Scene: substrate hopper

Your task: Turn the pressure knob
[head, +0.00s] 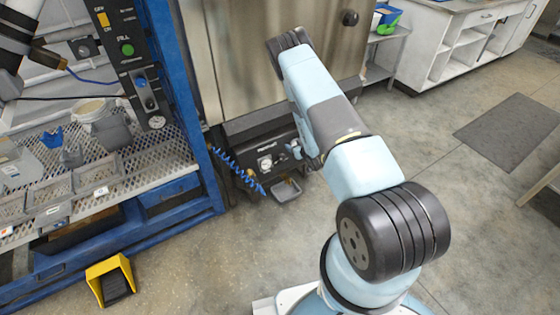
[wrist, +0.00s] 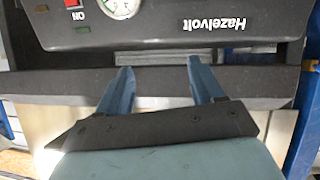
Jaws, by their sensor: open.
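A black unit (head: 255,140) labelled Hazelvolt sits low below the large metal door. Its white round gauge (head: 265,163) shows in the head view. In the wrist view the unit appears upside down, with its gauge (wrist: 122,8) cut by the top edge and a red switch (wrist: 73,3) beside it. My gripper (wrist: 160,75) is open, its two blue fingers pointing at the unit's edge with nothing between them. In the head view my gripper (head: 294,150) is small, in front of the unit and right of the gauge. I cannot make out the pressure knob clearly in either view.
A blue coiled hose (head: 238,168) hangs left of the gauge, above a small grey tray (head: 286,190). A blue-framed rack (head: 185,100) with a control panel stands left. A yellow pedal (head: 108,280) lies on the floor. Open floor is to the right.

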